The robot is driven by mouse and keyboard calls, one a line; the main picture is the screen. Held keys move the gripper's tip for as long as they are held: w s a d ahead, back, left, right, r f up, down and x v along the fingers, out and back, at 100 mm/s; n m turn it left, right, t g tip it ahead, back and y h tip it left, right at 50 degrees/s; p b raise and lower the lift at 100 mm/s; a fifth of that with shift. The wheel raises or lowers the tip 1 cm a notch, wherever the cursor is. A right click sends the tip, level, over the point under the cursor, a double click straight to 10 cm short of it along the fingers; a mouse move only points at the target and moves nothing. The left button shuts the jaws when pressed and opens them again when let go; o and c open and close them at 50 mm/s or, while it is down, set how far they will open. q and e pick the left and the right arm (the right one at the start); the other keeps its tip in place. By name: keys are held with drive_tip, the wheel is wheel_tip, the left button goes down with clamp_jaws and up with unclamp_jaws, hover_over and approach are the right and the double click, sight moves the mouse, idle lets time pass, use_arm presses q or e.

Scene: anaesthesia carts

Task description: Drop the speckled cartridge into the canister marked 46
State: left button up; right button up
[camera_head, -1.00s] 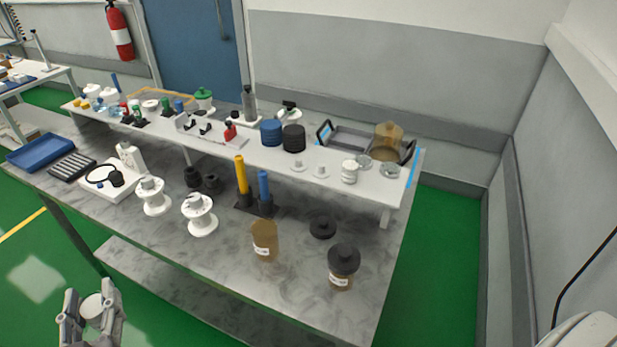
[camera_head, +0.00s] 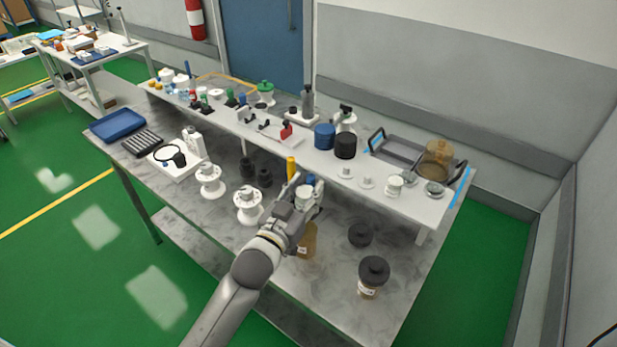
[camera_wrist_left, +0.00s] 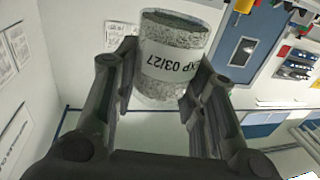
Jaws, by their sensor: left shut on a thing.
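My left gripper (camera_head: 305,207) is shut on the speckled cartridge (camera_head: 304,194), seen small in the head view. In the left wrist view the grey speckled cartridge (camera_wrist_left: 172,62) sits between both fingers, with a white label reading EXP 03/27 upside down. The gripper is above the workbench, over or just behind an amber canister (camera_head: 307,243) that it partly covers; the canister's rim is hidden. Canister numbers are too small to read. My right gripper is not in view.
A loose black lid (camera_head: 360,235) lies between the canisters. White spools (camera_head: 248,206) stand left of my gripper, and a yellow cylinder (camera_head: 292,168) stands just behind it. A raised white shelf (camera_head: 408,208) with jars runs along the back.

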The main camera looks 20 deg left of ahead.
use_arm(q)
drive_tip(key=shift+w+a+r, duration=0.1)
drive_tip(key=shift+w, duration=0.2)
drive_tip(key=shift+f+b, duration=0.75)
drive_tip(key=shift+b, duration=0.05)
drive_tip(key=b, duration=0.8)
hover_over(306, 240)
drive_tip(key=w+a, duration=0.1)
drive_tip(key=w, duration=0.2)
wheel_tip(306, 240, down, 8)
drive_tip(key=shift+f+b, duration=0.65)
drive_tip(key=shift+f, duration=0.1)
drive_tip(key=o, duration=1.1)
drive_tip(key=shift+o, duration=0.2)
